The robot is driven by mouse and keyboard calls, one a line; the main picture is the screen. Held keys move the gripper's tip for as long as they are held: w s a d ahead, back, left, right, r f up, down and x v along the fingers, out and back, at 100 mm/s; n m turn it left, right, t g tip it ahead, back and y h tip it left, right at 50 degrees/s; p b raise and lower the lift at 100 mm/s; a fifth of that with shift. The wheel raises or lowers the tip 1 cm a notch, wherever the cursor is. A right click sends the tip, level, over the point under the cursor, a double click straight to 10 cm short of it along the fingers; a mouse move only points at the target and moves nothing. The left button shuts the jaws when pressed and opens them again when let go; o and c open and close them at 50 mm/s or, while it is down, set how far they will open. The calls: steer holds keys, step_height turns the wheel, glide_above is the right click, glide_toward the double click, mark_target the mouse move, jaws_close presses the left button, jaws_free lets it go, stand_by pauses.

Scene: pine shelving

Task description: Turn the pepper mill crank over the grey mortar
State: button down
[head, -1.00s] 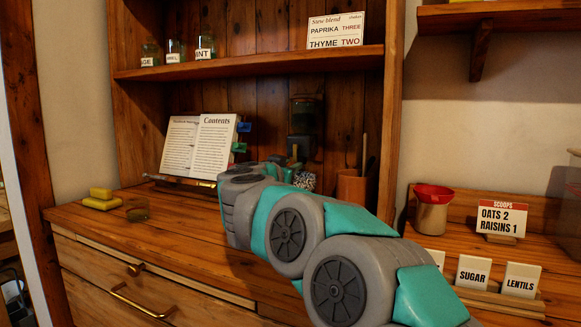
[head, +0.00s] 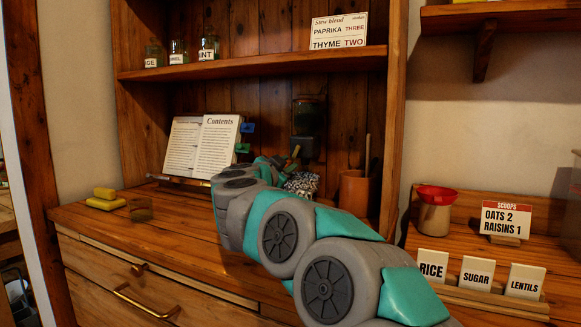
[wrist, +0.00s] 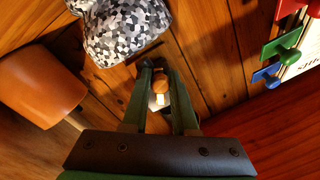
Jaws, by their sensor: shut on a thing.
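The pepper mill, a dark glass jar (head: 309,113) over a dark body, is fixed to the back boards of the cabinet. My gripper (wrist: 160,72) is shut on a small orange-brown knob (wrist: 160,86), apparently the crank's handle, seen between the fingers in the wrist view. The crank arm is mostly hidden. A grey, black and white faceted-pattern thing (wrist: 125,30) lies close to the fingers; it also shows below the mill in the head view (head: 302,184). I cannot tell if it is the mortar. No plain grey mortar is clearly seen; my arm hides part of the counter.
An orange-brown pot (head: 355,193) with a utensil stands right of the mill. An open book (head: 205,147) with coloured tabs stands left. A glass (head: 140,209) and yellow blocks (head: 105,200) sit at the counter's left. Labelled cards (head: 476,273) stand at the right.

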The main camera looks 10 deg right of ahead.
steer(key=shift+w+a+r+m+g+h+b, duration=0.1)
steer(key=shift+r+m+g+h+b, duration=0.8)
steer(key=shift+m, duration=3.45)
steer(key=shift+s+d+r+m+t+y+b, duration=0.1)
steer(key=shift+r+m+t+y+b, duration=0.2)
steer(key=shift+r+m, duration=2.75)
steer(key=shift+w+a+f+m+g+h+b, duration=0.15)
steer(key=shift+m+h+b, duration=0.3)
steer(key=shift+m, duration=5.25)
steer(key=c, duration=0.7)
jaws_free()
